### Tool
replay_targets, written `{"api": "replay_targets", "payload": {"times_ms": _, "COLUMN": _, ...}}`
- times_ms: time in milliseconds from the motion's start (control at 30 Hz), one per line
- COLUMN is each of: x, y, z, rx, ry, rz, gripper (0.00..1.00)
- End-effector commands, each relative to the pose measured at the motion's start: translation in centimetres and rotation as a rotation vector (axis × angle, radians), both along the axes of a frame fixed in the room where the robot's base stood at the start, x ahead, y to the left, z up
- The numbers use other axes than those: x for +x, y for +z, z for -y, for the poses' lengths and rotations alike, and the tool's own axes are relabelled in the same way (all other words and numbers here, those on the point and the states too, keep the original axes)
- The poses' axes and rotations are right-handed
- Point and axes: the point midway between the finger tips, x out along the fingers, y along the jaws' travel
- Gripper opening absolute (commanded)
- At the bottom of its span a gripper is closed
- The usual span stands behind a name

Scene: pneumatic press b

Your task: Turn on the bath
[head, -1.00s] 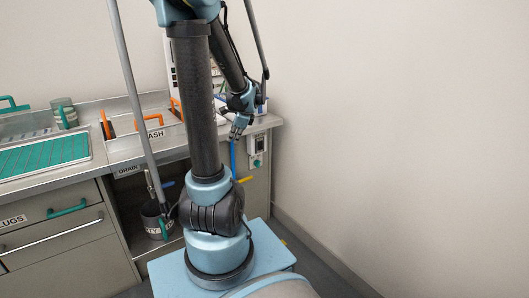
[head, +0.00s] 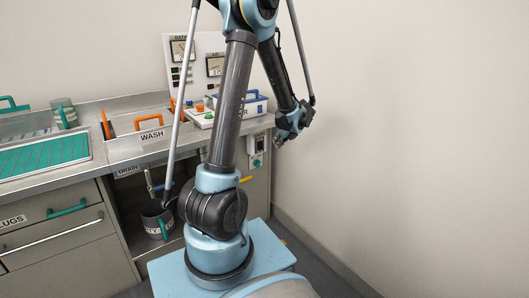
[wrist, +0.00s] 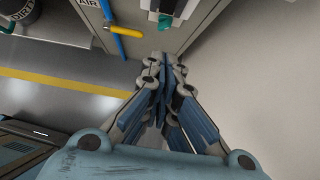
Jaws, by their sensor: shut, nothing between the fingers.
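A gauge panel (head: 183,55) with a sign that seems to read BATH stands at the back of the bench. A small pale switch box (head: 257,143) with a green knob (head: 257,162) is mounted on the bench's right end. The box's lower part (wrist: 172,7) and the green knob (wrist: 165,21) show at the top of the wrist view. My gripper (head: 281,141) is shut and empty, to the right of this box. In the wrist view, its fingertips (wrist: 164,60) point toward the bench end, below the knob in the picture. I cannot tell how far apart they are.
A yellow valve handle (wrist: 126,31) on a blue pipe (wrist: 108,12), by an AIR label, is left of the knob. A WASH bin (head: 151,137) and a control box (head: 200,117) stand on the bench. The wall (head: 430,150) bounds the right; floor there is narrow.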

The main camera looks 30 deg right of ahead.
Motion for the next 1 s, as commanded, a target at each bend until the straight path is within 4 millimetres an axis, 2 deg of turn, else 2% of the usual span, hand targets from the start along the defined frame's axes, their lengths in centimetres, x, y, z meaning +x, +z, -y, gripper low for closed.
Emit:
{"api": "replay_targets", "payload": {"times_ms": 200, "x": 0.1, "y": -0.1, "z": 0.0, "rx": -0.001, "ry": 0.002, "rz": -0.001, "gripper": 0.0}}
{"api": "replay_targets", "payload": {"times_ms": 367, "x": 0.8, "y": -1.0, "z": -0.1, "rx": -0.001, "ry": 0.003, "rz": -0.001, "gripper": 0.0}}
{"api": "replay_targets", "payload": {"times_ms": 1000, "x": 6.1, "y": -7.7, "z": -0.5, "rx": -0.001, "ry": 0.003, "rz": -0.001, "gripper": 0.0}}
